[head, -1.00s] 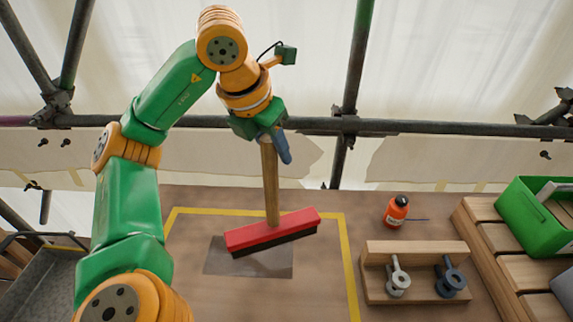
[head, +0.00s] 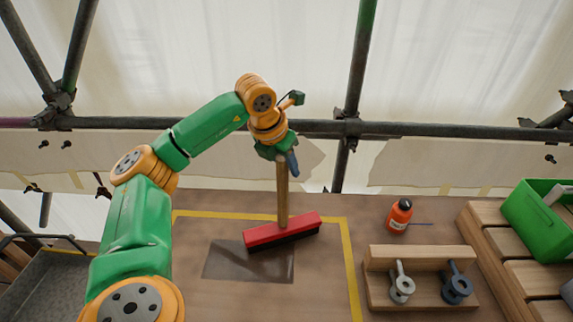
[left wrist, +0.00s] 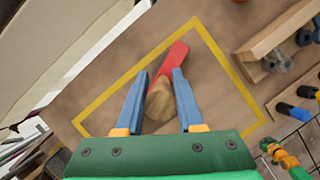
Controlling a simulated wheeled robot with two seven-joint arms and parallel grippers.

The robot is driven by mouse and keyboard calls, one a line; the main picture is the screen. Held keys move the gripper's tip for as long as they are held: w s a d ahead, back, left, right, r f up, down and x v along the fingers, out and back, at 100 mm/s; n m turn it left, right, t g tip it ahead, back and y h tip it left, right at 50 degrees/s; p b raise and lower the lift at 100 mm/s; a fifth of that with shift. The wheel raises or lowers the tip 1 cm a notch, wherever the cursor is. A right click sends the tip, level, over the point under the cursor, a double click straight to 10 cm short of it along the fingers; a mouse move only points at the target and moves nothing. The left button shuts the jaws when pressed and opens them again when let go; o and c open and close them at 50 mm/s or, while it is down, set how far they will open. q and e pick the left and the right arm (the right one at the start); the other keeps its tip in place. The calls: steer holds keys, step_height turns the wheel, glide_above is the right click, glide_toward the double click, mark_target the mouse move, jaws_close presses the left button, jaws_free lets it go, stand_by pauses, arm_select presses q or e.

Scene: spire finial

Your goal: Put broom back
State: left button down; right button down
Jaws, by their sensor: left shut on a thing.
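The broom has a red head (head: 283,231) with dark bristles and a wooden handle (head: 283,195) that stands nearly upright. My left gripper (head: 290,160) is shut on the upper end of the handle, from above. In the left wrist view the round wooden handle end (left wrist: 160,100) sits between the two blue fingers, with the red head beyond it. The broom head is over the yellow-taped area (head: 348,262), partly over a dark rectangular patch (head: 230,262). I cannot tell whether the bristles touch the board.
An orange bottle (head: 398,217) and a wooden rack (head: 420,255) with two metal fittings stand on the right. A green crate (head: 540,225) sits on slats at the far right. Scaffold poles (head: 420,128) cross behind. A grey metal tray (head: 45,280) is at left.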

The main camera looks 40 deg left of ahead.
arm_select(q)
steer(key=c, duration=0.5)
jaws_free()
steer(key=shift+s, duration=0.1)
steer(key=p+v, duration=0.2)
steer(key=v, duration=1)
steer(key=shift+d+r, duration=0.1)
